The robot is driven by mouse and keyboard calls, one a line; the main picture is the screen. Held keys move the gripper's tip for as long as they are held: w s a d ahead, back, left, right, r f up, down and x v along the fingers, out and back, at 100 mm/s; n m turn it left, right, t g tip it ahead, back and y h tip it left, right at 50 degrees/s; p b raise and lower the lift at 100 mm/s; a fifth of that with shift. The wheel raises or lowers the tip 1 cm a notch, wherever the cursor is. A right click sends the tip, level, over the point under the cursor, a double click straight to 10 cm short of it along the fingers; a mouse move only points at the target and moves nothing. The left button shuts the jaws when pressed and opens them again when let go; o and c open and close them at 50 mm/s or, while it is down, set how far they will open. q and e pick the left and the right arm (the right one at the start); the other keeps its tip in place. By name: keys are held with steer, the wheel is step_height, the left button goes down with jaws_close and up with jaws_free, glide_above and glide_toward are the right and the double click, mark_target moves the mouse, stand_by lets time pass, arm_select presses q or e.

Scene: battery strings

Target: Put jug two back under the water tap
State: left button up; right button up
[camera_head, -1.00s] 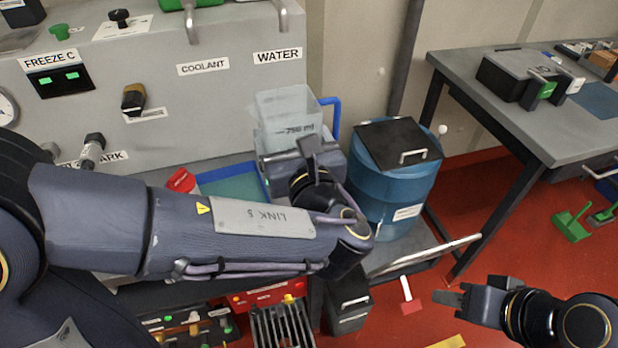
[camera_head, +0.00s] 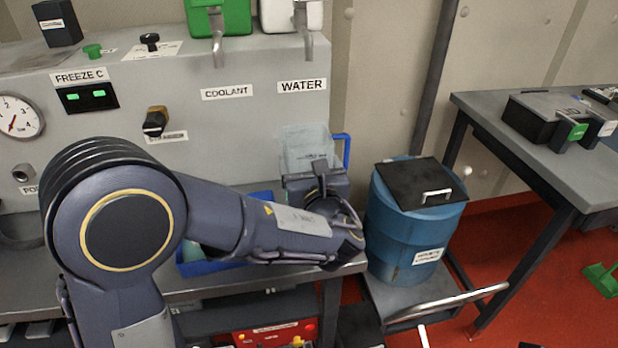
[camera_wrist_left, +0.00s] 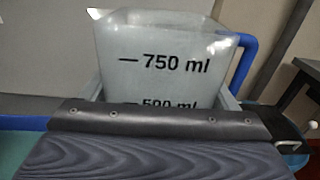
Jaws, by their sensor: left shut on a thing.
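The clear jug (camera_head: 308,150) with a blue handle (camera_head: 346,150) stands upright below the WATER label (camera_head: 302,86) and the right-hand tap (camera_head: 302,30). My left gripper (camera_head: 318,180) is shut on the jug from the front and hides its lower part. In the left wrist view the jug (camera_wrist_left: 165,60) shows 750 ml and 500 ml marks, with the gripper body across the bottom. Whether its base touches the bench is hidden. No number on the jug is readable. My right gripper is out of view.
A blue tray (camera_head: 212,268) lies left of the jug, partly behind my arm. A blue drum (camera_head: 415,225) with a black lid (camera_head: 421,183) stands close on the right. The green COOLANT container (camera_head: 217,18) is above. A grey table (camera_head: 560,150) stands far right.

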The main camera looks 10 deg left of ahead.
arm_select(q)
steer(key=shift+w+f, duration=0.2)
steer(key=shift+f, duration=0.05)
steer(key=shift+w+a+f, duration=0.1)
steer(key=shift+w+f, duration=0.05)
steer(key=shift+f, duration=0.8)
steer(key=shift+w+f, duration=0.15)
steer(key=shift+f, duration=0.75)
steer(key=shift+b, duration=0.3)
steer(key=shift+f, duration=0.2)
steer(key=o, duration=1.2)
steer(key=shift+r, duration=0.3)
steer(key=v, duration=1.2)
steer(key=shift+f, duration=0.1)
